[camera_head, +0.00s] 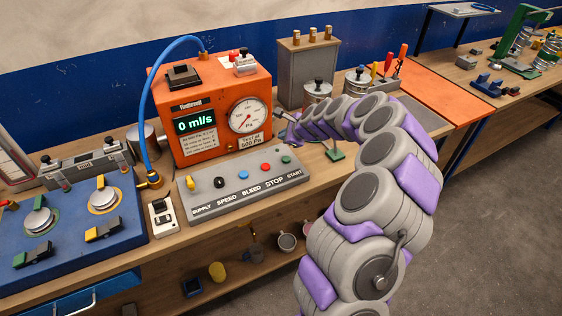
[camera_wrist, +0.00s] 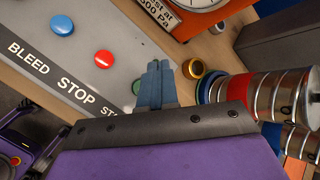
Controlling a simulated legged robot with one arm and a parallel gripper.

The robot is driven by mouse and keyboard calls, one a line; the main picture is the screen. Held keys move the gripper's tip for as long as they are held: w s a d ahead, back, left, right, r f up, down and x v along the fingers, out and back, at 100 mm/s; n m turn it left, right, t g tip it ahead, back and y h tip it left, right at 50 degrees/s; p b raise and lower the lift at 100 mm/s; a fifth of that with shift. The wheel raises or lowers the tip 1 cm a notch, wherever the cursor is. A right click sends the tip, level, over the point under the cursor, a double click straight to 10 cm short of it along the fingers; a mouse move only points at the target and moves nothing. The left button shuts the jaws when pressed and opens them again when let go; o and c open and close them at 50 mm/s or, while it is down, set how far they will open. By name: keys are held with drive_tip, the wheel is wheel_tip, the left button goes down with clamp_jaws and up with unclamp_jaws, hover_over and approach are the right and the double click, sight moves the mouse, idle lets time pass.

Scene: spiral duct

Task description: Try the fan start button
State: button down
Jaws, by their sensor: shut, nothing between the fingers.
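The green start button (camera_head: 286,160) is the rightmost control on the sloped grey panel (camera_head: 215,210), above the label START. In the wrist view the green button (camera_wrist: 137,87) shows only in part, beside the fingers, which hide some of it. My gripper (camera_wrist: 158,66) is shut and empty, its fingertips by the panel's edge in that view. In the head view my gripper (camera_head: 281,115) is at the arm's end, behind and above the button. I cannot tell whether it touches anything. The orange tester (camera_head: 210,110) reads 0 ml/s on its display (camera_head: 194,121).
The red stop button (camera_head: 265,167) and blue bleed button (camera_head: 243,174) sit left of the green one. A yellow supply switch (camera_head: 191,182) is further left. A blue hose (camera_head: 149,100) arches at the tester's left. Metal tins (camera_head: 317,91) stand behind my arm.

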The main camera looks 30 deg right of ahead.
drive_tip(key=b, duration=0.4)
hover_over(287, 160)
drive_tip(key=d, duration=0.2)
wheel_tip(287, 160, down, 5)
drive_tip(key=shift+d, duration=0.1)
drive_tip(key=a, duration=0.1)
drive_tip(key=a+f+b, duration=0.1)
drive_tip(key=a+f, duration=0.1)
drive_tip(key=shift+a+f, duration=0.25)
drive_tip(key=shift+a, duration=0.15)
drive_tip(key=shift+d+f, duration=0.35)
drive_tip(key=shift+d, duration=0.6)
drive_tip(key=shift+d+f, duration=0.15)
drive_tip(key=shift+d, duration=0.6)
drive_tip(key=shift+a+r, duration=0.15)
drive_tip(key=shift+a, duration=0.55)
drive_tip(key=shift+a+r, duration=0.1)
drive_tip(key=shift+a, duration=0.6)
drive_tip(key=shift+d+f, duration=0.2)
drive_tip(key=shift+d, duration=1)
drive_tip(key=shift+a+r, duration=0.15)
drive_tip(key=shift+a, duration=0.85)
drive_tip(key=shift+d, duration=0.85)
drive_tip(key=shift+a+f, duration=0.2)
drive_tip(key=shift+a, duration=0.85)
drive_tip(key=shift+f, duration=0.1)
drive_tip(key=shift+d+f, duration=0.1)
drive_tip(key=shift+d, duration=0.3)
